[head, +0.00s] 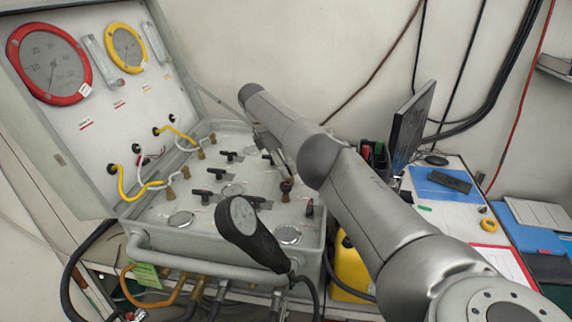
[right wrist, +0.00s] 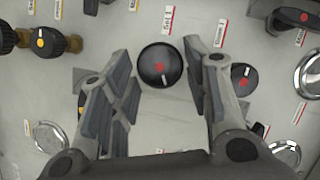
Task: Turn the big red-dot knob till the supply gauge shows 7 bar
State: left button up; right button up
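The big round black knob with a red dot (right wrist: 160,66) is in the right wrist view, with a white mark on its near edge. My right gripper (right wrist: 157,58) is open, its fingers on either side of the knob with visible gaps. In the head view my right gripper (head: 275,148) is over the panel (head: 212,225), mostly hidden by my arm. I cannot tell which dial is the supply gauge. My left gripper is not in view.
A red-ringed gauge (head: 50,62) and a yellow-ringed gauge (head: 127,48) are on the raised lid. A smaller red-dot knob (right wrist: 244,78) is right of the right finger. Lever handles, yellow hoses (head: 128,184) and a monitor (head: 412,125) are around.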

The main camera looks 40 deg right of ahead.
jog(key=shift+o, duration=1)
jog(key=shift+n, duration=0.3)
